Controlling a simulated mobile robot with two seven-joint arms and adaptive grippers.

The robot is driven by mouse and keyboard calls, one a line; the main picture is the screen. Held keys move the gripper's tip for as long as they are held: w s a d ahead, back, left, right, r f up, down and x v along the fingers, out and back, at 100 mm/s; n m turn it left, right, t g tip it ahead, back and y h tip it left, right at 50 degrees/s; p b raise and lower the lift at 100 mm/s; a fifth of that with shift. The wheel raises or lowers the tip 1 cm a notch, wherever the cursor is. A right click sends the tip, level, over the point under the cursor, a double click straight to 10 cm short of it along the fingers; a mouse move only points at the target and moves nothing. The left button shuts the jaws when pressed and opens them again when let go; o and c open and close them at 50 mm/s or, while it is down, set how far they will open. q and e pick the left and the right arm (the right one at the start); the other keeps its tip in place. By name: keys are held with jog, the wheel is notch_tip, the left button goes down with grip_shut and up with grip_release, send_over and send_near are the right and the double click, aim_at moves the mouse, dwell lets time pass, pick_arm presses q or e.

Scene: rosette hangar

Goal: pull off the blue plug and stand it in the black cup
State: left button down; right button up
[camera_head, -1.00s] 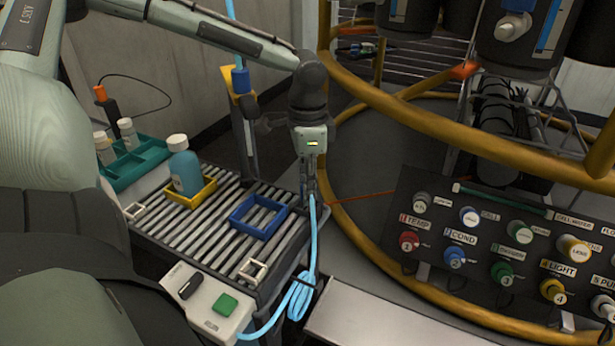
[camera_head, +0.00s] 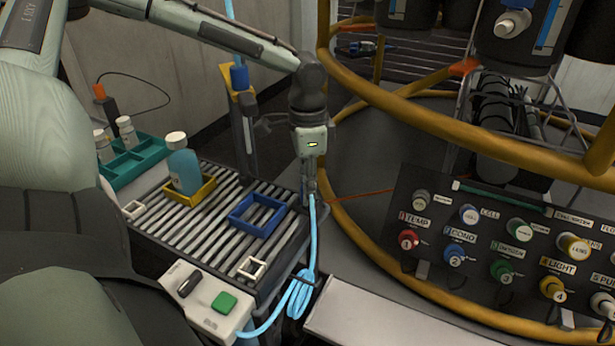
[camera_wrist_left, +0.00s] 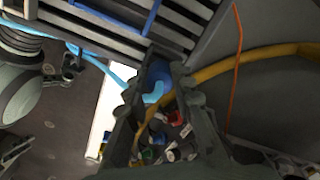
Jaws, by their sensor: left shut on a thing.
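My left gripper (camera_head: 309,192) points down beside the right edge of the slatted shelf. It is shut on the blue plug (camera_wrist_left: 156,73), which shows between its fingers in the left wrist view. The fingers cover part of the plug. A light blue cable (camera_head: 313,235) hangs from just below the fingertips to a coil at the shelf's front corner. I cannot make out a black cup for certain. My right gripper is not in view.
The slatted shelf (camera_head: 190,233) bears an empty blue frame (camera_head: 259,228) and a blue bottle (camera_head: 184,170) in a yellow frame. A post (camera_head: 246,135) stands behind. A yellow rail (camera_head: 420,118) and a connector panel (camera_head: 480,220) are to the right.

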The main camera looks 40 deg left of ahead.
pick_arm(q)
jog(key=shift+f+b, duration=0.35)
jog(key=shift+f, duration=0.3)
jog(key=shift+s+f, duration=0.1)
jog(key=shift+f, duration=0.05)
jog(key=shift+r+p, duration=0.35)
jog(key=shift+p, duration=0.1)
jog(key=shift+r+p, duration=1.4)
jog(key=shift+r, duration=0.2)
jog(key=shift+f, duration=0.2)
jog(key=shift+f+b, duration=0.7)
jog(key=shift+f, duration=0.05)
jog(key=shift+f, duration=0.15)
